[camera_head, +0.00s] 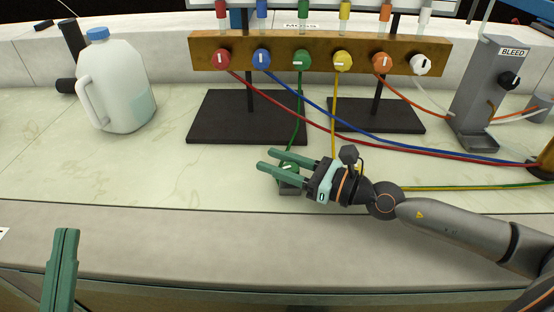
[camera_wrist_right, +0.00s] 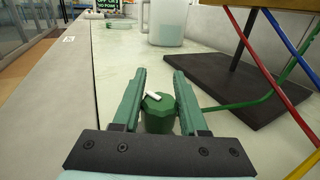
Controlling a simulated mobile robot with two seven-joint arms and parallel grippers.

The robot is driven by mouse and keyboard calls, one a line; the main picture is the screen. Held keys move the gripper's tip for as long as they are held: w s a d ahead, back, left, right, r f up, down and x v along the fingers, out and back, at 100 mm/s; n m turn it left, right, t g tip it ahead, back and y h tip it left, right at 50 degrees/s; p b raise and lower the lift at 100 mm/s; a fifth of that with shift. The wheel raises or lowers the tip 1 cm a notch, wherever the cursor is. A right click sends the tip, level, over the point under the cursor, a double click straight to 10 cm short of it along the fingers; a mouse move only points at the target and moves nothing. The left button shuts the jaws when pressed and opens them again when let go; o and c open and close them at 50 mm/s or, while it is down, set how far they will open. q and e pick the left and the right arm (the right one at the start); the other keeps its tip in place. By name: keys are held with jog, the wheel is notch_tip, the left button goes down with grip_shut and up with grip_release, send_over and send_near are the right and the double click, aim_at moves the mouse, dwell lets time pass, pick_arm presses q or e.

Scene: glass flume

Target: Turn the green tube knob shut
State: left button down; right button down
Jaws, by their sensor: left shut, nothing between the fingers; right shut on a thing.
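The green knob on the green tube (camera_head: 289,166) stands low on the counter near its front edge; its block shows beneath my right gripper. In the right wrist view this knob (camera_wrist_right: 158,118) is a faceted green cylinder with a short white bar, slightly tilted, on top. My right gripper (camera_head: 267,160) reaches in from the right and is shut on the knob, one finger (camera_wrist_right: 132,100) on each side. The green tube (camera_wrist_right: 245,104) runs from it toward the rack. My left gripper (camera_head: 67,236) is shut and empty at the lower left, away from the knob.
A brown manifold (camera_head: 320,41) with several coloured knobs stands behind on dark bases (camera_head: 245,125). A white jug (camera_head: 125,90) stands at the back left, a grey BLEED post (camera_head: 482,95) at the right. Coloured tubes cross the counter's right side. The front left counter (camera_head: 130,170) is clear.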

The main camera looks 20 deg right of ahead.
jog(key=shift+w+d+r, duration=0.15)
jog(key=shift+d+r, duration=0.05)
jog(key=shift+r, duration=0.1)
pick_arm(q)
jog(key=f, duration=0.1)
jog(key=f+y, duration=0.1)
jog(key=f, duration=0.1)
jog(key=shift+w+a, duration=0.15)
jog(key=shift+w, duration=0.2)
jog(key=shift+s+r+g, duration=0.1)
jog(key=shift+g, duration=0.2)
pick_arm(e)
jog(key=shift+f, duration=0.1)
jog(key=c, duration=0.6)
grip_release()
jog(key=shift+f, duration=0.1)
jog(key=shift+c, duration=0.2)
pick_arm(q)
jog(key=shift+r, duration=0.15)
pick_arm(e)
jog(key=shift+o, duration=1)
jog(key=shift+f, duration=0.1)
